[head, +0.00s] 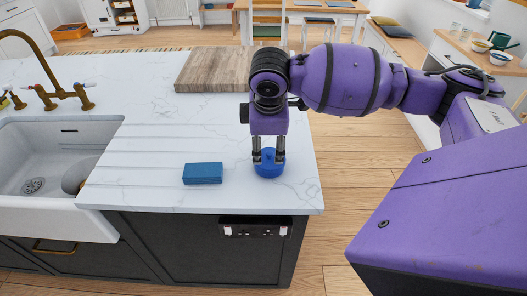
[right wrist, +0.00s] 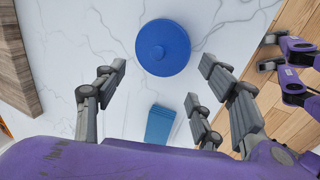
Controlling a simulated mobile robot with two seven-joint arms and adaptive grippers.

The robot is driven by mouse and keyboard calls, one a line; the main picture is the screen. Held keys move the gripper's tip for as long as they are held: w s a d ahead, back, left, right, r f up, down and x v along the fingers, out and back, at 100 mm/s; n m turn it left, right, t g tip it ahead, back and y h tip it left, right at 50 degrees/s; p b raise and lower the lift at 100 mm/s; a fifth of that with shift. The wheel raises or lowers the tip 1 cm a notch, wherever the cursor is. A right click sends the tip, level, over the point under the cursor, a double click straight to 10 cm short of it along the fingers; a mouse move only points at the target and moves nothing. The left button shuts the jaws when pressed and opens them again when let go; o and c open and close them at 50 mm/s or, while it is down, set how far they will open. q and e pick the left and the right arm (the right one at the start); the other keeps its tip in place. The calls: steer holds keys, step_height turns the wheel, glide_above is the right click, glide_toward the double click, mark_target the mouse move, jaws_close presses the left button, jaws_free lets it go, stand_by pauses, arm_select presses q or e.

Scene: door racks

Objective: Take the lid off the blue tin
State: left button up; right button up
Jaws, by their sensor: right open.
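The blue tin (head: 269,170) stands on the white marble counter near its right end. In the right wrist view, its round blue lid (right wrist: 163,47) shows from above, with a small raised centre. My right gripper (head: 268,157) points down over the tin, its fingers apart. My left gripper does not show in the head view.
A blue block (head: 202,173) lies on the counter left of the tin, and it also shows in the right wrist view (right wrist: 160,126). A wooden board (head: 215,70) lies behind. A white sink (head: 45,160) is at the left. The counter's front and right edges are close to the tin.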

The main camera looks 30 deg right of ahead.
mark_target(270, 161)
steer(key=shift+s+d+f, duration=0.1)
steer(key=shift+s+f, duration=0.05)
steer(key=shift+f, duration=0.25)
steer(key=shift+s+d+f, duration=0.1)
steer(key=shift+s+f, duration=0.05)
steer(key=shift+f, duration=0.25)
steer(key=shift+s+f, duration=0.1)
steer(key=shift+f, duration=0.25)
steer(key=x, duration=0.4)
steer(key=shift+f, duration=0.15)
steer(key=c, duration=0.8)
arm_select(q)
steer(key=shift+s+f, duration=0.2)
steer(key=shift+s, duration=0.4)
arm_select(e)
steer(key=shift+c, duration=0.5)
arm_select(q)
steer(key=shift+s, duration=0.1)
